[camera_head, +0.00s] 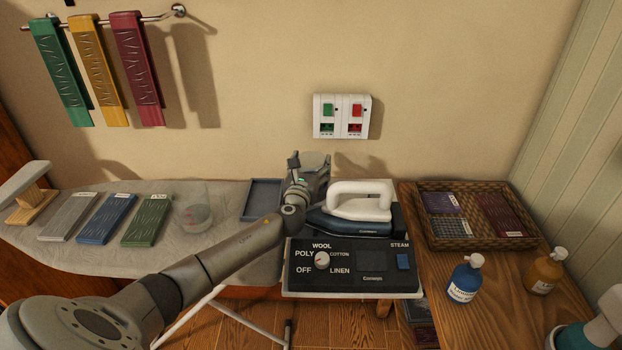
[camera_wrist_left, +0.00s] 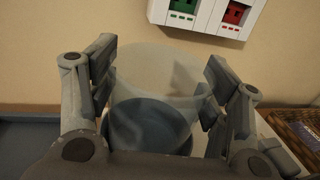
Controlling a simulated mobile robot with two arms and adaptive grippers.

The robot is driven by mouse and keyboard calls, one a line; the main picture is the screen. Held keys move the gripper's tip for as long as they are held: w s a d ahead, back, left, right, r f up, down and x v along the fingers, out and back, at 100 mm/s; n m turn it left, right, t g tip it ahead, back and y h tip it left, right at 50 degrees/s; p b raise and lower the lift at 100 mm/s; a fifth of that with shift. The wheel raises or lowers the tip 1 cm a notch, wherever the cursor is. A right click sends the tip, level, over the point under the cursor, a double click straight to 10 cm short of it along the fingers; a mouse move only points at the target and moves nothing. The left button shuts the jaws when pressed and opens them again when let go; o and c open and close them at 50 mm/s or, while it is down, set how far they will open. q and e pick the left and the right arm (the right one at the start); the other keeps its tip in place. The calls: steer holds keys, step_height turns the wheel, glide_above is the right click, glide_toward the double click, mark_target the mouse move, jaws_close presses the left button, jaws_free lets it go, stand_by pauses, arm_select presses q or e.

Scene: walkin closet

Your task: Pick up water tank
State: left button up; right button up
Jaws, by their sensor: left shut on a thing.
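The water tank (camera_wrist_left: 155,95) is a clear, round container with a bluish lower part, in the middle of the left wrist view. My left gripper (camera_wrist_left: 160,92) is shut on it, with fingers on both sides. In the head view, my left gripper (camera_head: 312,172) is at the back of the ironing station, just left of the white-handled iron (camera_head: 345,214). My wrist and fingers hide most of the tank there; whether its base touches anything is hidden.
The control panel (camera_head: 348,267) lies in front of the iron. A clear cup (camera_head: 192,209) and labelled cloths (camera_head: 105,218) lie on the ironing board. The wicker tray (camera_head: 432,240) and two bottles (camera_head: 464,280) stand right. A switch box (camera_head: 341,117) is on the wall behind.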

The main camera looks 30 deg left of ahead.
arm_select(q)
steer(key=shift+c, duration=0.7)
steer(key=shift+r, duration=0.1)
